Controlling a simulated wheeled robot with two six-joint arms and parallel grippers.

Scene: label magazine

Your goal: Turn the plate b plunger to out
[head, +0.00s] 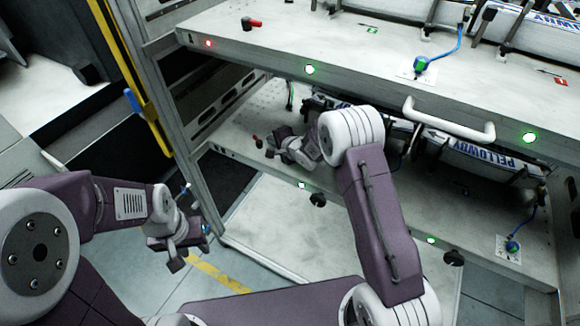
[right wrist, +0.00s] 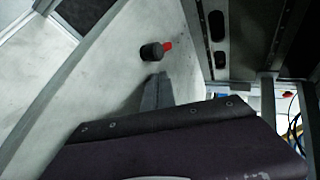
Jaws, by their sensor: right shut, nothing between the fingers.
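A small plunger with a black knob and a red part (head: 257,141) stands near the left end of the lower shelf plate (head: 229,141). It also shows in the right wrist view (right wrist: 155,50), just beyond my fingers. My right gripper (head: 272,147) is shut and empty, close beside this plunger and apart from it; its fingers also show in the right wrist view (right wrist: 157,88). A similar red and black plunger (head: 252,23) sits on the upper shelf plate (head: 290,42). I cannot read which plate is b. My left gripper (head: 176,254) hangs over the floor; its jaw opening is unclear.
A white handle (head: 449,121) sticks out from the upper plate's front edge. Blue-cabled green connectors (head: 421,64) and labelled rolls stand to the right. A yellow post (head: 149,103) stands left of the rack.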

